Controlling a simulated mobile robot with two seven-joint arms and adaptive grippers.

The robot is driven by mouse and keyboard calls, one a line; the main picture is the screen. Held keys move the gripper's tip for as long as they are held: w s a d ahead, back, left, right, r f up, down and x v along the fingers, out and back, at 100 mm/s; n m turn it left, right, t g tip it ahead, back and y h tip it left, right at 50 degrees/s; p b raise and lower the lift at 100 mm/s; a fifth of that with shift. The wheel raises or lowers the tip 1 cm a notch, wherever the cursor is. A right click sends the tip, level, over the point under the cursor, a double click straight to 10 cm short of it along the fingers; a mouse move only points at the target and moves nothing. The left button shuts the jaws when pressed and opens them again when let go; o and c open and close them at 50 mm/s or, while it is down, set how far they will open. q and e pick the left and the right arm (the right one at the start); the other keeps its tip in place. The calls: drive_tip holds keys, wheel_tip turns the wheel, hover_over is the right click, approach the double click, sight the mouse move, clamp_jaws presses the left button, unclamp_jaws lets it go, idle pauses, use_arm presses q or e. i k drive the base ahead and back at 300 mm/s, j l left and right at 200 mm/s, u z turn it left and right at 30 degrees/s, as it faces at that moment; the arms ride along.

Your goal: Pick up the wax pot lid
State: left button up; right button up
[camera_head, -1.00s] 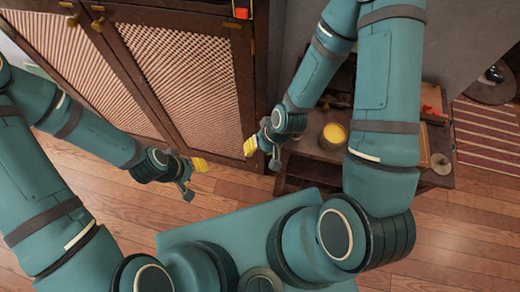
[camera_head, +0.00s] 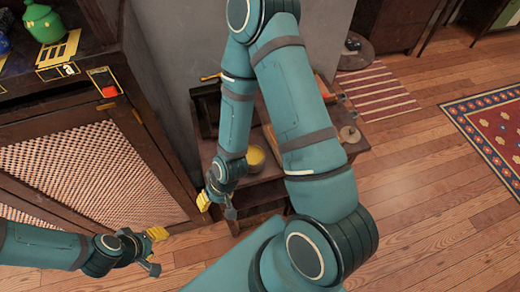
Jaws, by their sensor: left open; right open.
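A round pot with a yellow top (camera_head: 256,160), which looks like the wax pot, stands on a low dark wooden table (camera_head: 262,192) behind my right forearm. A small round tan disc with a knob (camera_head: 350,135), possibly the wax pot lid, lies at the table's right side. My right gripper (camera_head: 217,208) is open and empty, near the table's front left, apart from the pot and the disc. My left gripper (camera_head: 160,252) is open and empty over the floor by the cabinet. My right arm hides part of the table.
A dark cabinet (camera_head: 148,128) with woven door panels stands at the left. A green lidded pot (camera_head: 43,20) stands on it. A striped mat (camera_head: 376,92) and a patterned red rug (camera_head: 495,125) lie on the right. The wooden floor (camera_head: 420,200) between is clear.

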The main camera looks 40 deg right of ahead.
sight(351, 135)
drive_tip(key=z, duration=2.25)
drive_tip(key=i, duration=0.2)
drive_tip(key=k+l+u, duration=0.1)
drive_tip(key=k+u, duration=0.45)
drive_tip(key=i+u, duration=0.35)
drive_tip(key=i+l+u, duration=0.2)
drive_tip(key=u, duration=0.15)
drive_tip(key=k+l+u, duration=0.25)
drive_tip(key=k+l, duration=0.2)
drive_tip(key=l, duration=0.1)
